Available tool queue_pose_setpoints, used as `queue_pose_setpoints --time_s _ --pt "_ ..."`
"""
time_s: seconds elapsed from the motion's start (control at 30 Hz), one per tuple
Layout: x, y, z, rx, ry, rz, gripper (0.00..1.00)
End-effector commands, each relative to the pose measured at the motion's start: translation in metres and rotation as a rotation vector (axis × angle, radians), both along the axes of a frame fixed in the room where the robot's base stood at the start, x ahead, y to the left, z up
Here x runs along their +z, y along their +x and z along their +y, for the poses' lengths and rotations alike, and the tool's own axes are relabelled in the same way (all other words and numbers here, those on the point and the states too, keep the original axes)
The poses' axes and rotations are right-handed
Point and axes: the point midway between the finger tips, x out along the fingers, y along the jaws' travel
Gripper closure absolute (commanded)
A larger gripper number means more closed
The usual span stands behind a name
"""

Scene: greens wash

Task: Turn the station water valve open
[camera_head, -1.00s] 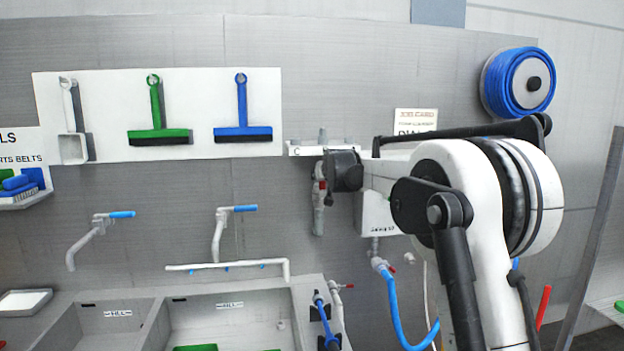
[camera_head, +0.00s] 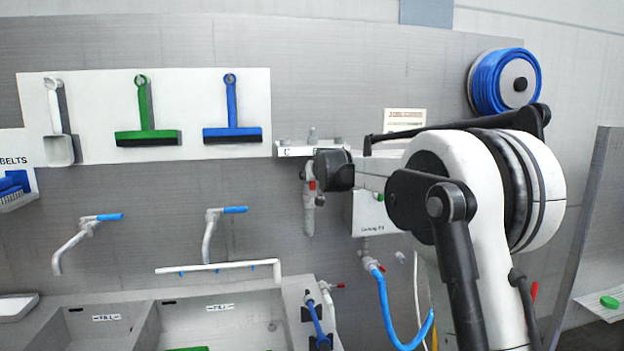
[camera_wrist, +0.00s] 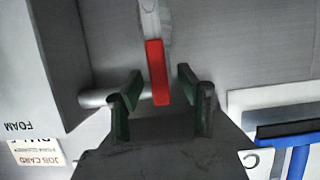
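A red valve lever (camera_wrist: 157,72) stands between the two fingers of my gripper (camera_wrist: 159,90) in the wrist view. The green-padded fingers are spread, with a visible gap on each side of the lever. The lever joins a pale vertical pipe (camera_wrist: 149,18). In the head view the red lever (camera_head: 312,185) shows on a grey wall pipe (camera_head: 309,215), just below and left of my black wrist. The fingers are mostly hidden there.
A white box (camera_head: 375,215) is on the wall beside the pipe, with a blue hose (camera_head: 384,305) below. Other red levers (camera_head: 378,268) sit lower. A blue squeegee (camera_head: 232,105) hangs left, above sinks (camera_head: 225,310). A blue hose reel (camera_head: 505,82) is upper right.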

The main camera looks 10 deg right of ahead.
Motion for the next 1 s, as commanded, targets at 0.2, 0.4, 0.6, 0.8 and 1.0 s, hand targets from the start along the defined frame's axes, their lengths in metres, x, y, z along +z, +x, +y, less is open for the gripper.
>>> queue_pose_setpoints --time_s 0.2,0.4,0.6,0.8,1.0 --pt "0.013 -0.031 0.001 0.0 0.0 0.0 0.64" --pt "0.025 -0.06 0.002 0.0 0.0 0.001 0.64" --pt "0.034 -0.083 0.003 0.0 0.0 0.001 0.64" --pt "0.039 -0.094 0.003 0.0 0.0 0.001 0.64" --pt "0.039 -0.096 0.003 0.0 0.0 0.001 0.64"
